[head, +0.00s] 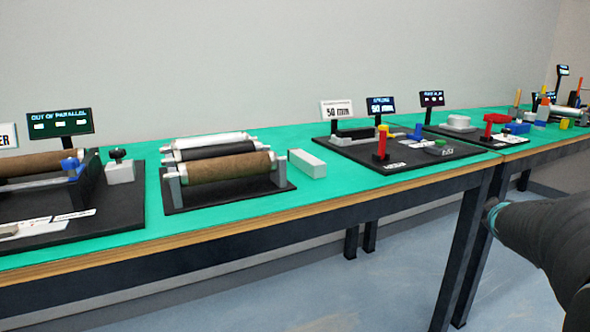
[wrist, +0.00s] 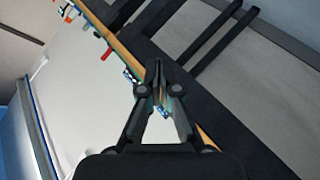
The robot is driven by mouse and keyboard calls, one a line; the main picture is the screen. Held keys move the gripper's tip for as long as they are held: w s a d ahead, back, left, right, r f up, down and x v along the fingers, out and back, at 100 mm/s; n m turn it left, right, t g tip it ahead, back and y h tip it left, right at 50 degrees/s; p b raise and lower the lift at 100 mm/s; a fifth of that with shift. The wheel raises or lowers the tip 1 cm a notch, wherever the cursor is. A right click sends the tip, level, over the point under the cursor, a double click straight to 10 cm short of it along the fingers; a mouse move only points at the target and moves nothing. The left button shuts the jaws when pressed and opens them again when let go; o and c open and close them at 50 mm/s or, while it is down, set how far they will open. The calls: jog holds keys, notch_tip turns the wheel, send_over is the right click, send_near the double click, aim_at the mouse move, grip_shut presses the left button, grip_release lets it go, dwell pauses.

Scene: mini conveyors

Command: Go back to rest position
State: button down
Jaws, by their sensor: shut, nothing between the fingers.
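My gripper (wrist: 158,70) shows in the wrist view with its fingertips together and nothing between them. In that view it is in front of the table's wooden edge, and I cannot tell that it touches anything. In the head view a dark part of my arm reaches in at the right edge, beside the table and in front of its legs. The gripper itself does not show clearly there.
A long green-topped table (head: 330,182) runs along the wall. It bears a roller unit (head: 228,168), a white block (head: 307,163), a black board (head: 405,150) with coloured levers, and several small signs. The blue-grey floor (head: 400,275) in front looks clear.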

jog(key=s+a+f+m+g+y, duration=0.25)
jog(key=s+a+f, duration=0.25)
jog(key=s+a, duration=0.35)
jog(key=s+a+f+m+g+y, duration=0.1)
jog(key=s+a+f+m+g, duration=0.35)
jog(key=s+a, duration=0.4)
jog(key=s+a+n+y, duration=0.2)
jog(key=s+a+y, duration=0.1)
jog(key=s+a, duration=0.8)
jog(key=shift+s+a+r+n+t+p, duration=0.2)
jog(key=shift+a+n+t+p, duration=0.15)
jog(key=shift+a, duration=0.75)
